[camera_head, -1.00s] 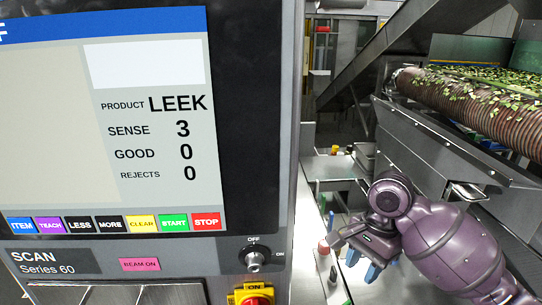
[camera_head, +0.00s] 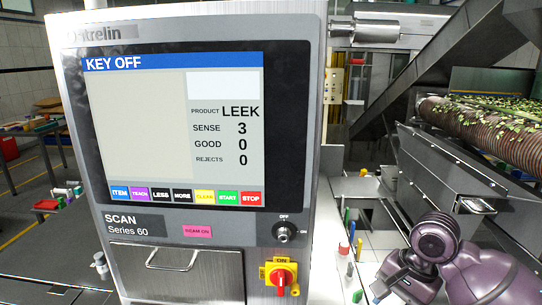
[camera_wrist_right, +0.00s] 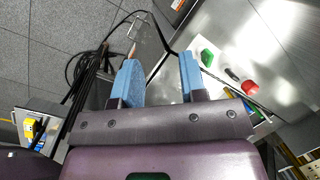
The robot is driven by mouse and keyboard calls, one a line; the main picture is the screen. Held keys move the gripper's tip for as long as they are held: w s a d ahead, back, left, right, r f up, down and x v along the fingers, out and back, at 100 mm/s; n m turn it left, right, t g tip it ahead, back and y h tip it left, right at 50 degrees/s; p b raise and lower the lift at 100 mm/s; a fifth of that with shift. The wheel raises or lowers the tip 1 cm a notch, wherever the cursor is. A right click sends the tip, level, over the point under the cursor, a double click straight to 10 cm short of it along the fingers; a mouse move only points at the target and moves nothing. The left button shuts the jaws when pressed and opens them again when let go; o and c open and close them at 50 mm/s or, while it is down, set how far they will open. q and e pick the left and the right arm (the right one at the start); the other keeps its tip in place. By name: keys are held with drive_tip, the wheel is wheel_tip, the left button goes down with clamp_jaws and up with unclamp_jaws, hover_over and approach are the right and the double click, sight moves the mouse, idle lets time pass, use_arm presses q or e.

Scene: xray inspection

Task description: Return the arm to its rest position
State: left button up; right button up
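My right arm's purple gripper (camera_head: 382,291) is at the lower right of the head view, in front of the scan machine's right side. In the right wrist view its two blue fingers (camera_wrist_right: 160,62) are spread apart with nothing between them. The fingertips hang over a grey tiled floor and the edge of a metal surface, touching nothing I can see. My left gripper is not in view. The scan machine (camera_head: 90,120) stands upright with its screen reading KEY OFF and LEEK.
A key switch (camera_head: 286,231) and red-yellow knob (camera_head: 281,277) sit on the machine's front. A brown roller (camera_head: 480,125) with green bits lies at right. Small green and red objects stand on the metal surface; the wrist view shows a green one (camera_wrist_right: 207,57) and a red one (camera_wrist_right: 249,86).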

drive_tip(key=w+a+n+t+y, duration=0.2)
drive_tip(key=w+n+t, duration=0.8)
drive_tip(key=w, duration=0.1)
drive_tip(key=s+d+f+n+t, duration=0.1)
drive_tip(key=f, duration=0.1)
drive_tip(key=s+d+f+n+t+b, duration=0.1)
drive_tip(key=f, duration=0.1)
drive_tip(key=s+d+f+n+t+h, duration=0.1)
drive_tip(key=f+t, duration=0.1)
drive_tip(key=f, duration=0.1)
drive_tip(key=shift+s, duration=0.2)
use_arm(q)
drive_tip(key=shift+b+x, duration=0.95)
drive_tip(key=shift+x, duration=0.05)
use_arm(e)
drive_tip(key=s+d+f+m+g+h, duration=0.1)
drive_tip(key=s+d+f+h, duration=0.1)
drive_tip(key=s+f, duration=0.8)
drive_tip(key=s+d+f+m+g+h, duration=0.1)
drive_tip(key=s+d+f+h, duration=0.1)
drive_tip(key=s+f, duration=0.8)
drive_tip(key=s, duration=0.2)
drive_tip(key=shift+s+f+g, duration=0.3)
drive_tip(key=shift+s+f, duration=0.1)
